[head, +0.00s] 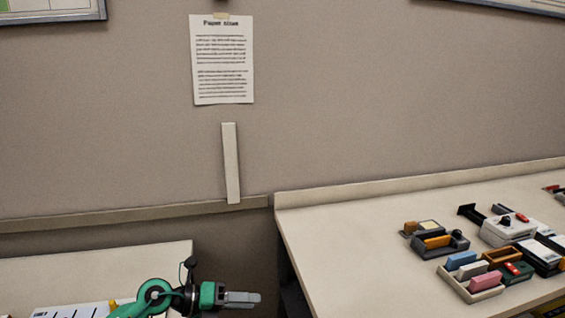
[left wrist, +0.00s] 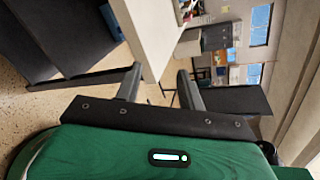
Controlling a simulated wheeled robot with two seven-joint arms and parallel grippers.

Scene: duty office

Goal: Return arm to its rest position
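My left arm, green and black, comes in at the bottom of the head view. Its gripper (head: 242,298) points right, in front of the gap between the two desks. In the left wrist view the two grey fingers of the left gripper (left wrist: 159,80) stand apart with nothing between them. It is open and empty. My right arm and gripper are not in view.
The right desk (head: 345,235) holds several stationery items, including a tray of coloured blocks (head: 470,278) and a hole punch (head: 508,230). The left desk (head: 100,275) has a white labelled item (head: 75,311) by my arm. A paper notice (head: 222,60) hangs on the wall.

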